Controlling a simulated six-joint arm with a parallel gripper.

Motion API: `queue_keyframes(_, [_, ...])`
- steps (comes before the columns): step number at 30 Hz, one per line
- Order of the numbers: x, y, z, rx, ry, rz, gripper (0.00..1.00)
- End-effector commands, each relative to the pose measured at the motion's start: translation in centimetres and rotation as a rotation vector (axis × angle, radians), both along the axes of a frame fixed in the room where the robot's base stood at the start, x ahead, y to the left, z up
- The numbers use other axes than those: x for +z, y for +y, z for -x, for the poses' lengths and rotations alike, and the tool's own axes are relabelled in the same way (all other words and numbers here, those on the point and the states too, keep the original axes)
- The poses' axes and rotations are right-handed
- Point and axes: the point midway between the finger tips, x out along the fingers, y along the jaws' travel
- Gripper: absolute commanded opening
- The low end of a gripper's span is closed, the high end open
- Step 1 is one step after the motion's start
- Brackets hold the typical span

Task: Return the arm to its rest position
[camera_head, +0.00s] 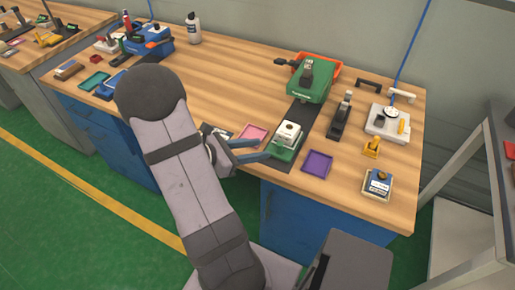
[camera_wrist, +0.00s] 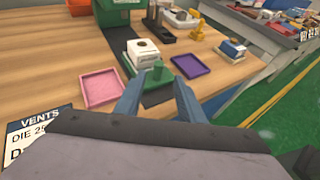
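My arm reaches over the near edge of the wooden workbench (camera_head: 225,75). My gripper (camera_head: 262,148) is open, its two blue-grey fingers spread apart with nothing seen between them. In the wrist view the fingers of my gripper (camera_wrist: 158,95) point toward a green fixture (camera_wrist: 186,65) with a green knob. A white block (camera_head: 288,132) with a dark round spot on top sits on this fixture; it also shows in the wrist view (camera_wrist: 143,52). The fingertips are close to the fixture; whether they touch it I cannot tell.
A pink tray (camera_head: 252,134) and a purple tray (camera_head: 317,164) flank the fixture. A green machine (camera_head: 310,80) stands behind it on a dark strip. A black stapler-like tool (camera_head: 340,118), a white scale-like device (camera_head: 388,122) and a small box (camera_head: 377,184) lie right. Bare bench lies left of the machine.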

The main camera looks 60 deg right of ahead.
Motion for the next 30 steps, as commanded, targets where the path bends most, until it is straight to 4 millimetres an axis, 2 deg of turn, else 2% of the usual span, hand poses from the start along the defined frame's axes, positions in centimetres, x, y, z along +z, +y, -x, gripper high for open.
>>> queue_keyframes(9, [-0.1,0.0,0.0,-0.009,-0.024,0.010,0.36])
queue_keyframes(11, [-0.8,0.2,-0.3,-0.023,-0.072,0.005,0.36])
queue_keyframes(14, [-2.8,2.0,0.5,-0.123,-0.165,-0.033,0.36])
queue_keyframes(17, [-5.2,5.1,2.1,-0.276,-0.254,-0.084,0.36])
queue_keyframes(21, [-8.4,11.3,4.2,-0.560,-0.386,-0.147,0.36])
queue_keyframes(23, [-9.1,14.0,4.5,-0.689,-0.456,-0.162,0.36])
queue_keyframes(26, [-9.4,18.3,3.7,-0.882,-0.584,-0.179,0.36])
queue_keyframes(30, [-7.7,24.0,0.4,-1.090,-0.774,-0.219,0.36])
